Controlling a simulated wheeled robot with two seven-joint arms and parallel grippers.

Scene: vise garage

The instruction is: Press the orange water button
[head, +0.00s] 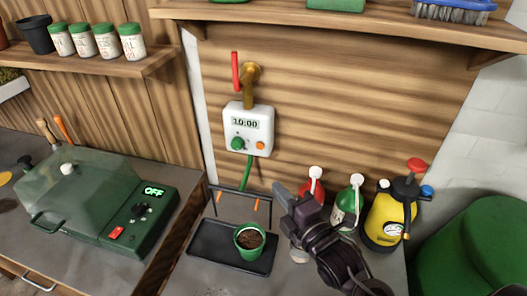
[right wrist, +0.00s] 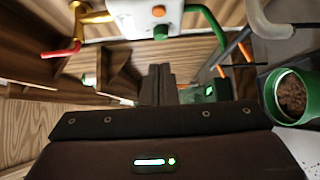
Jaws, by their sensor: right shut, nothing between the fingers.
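The orange water button (head: 260,145) is at the lower right of the white water timer (head: 249,120) on the wooden wall, beside a green knob (head: 238,143). The timer display reads 10:00. In the right wrist view the orange button (right wrist: 158,11) shows at the top edge, with the green knob (right wrist: 161,32) below it. My right gripper (head: 281,196) is shut and empty. It is below and to the right of the button in the head view, apart from it. In the right wrist view its closed fingers (right wrist: 160,80) point toward the area by the timer. My left gripper is not in view.
A potted soil cup (head: 249,238) stands on a black tray (head: 212,243) under a dark frame with orange nozzles. Spray bottles (head: 348,203) and a yellow sprayer (head: 388,222) crowd the right. A brass tap with a red handle (head: 236,72) is above the timer. A green lidded machine (head: 100,200) stands left.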

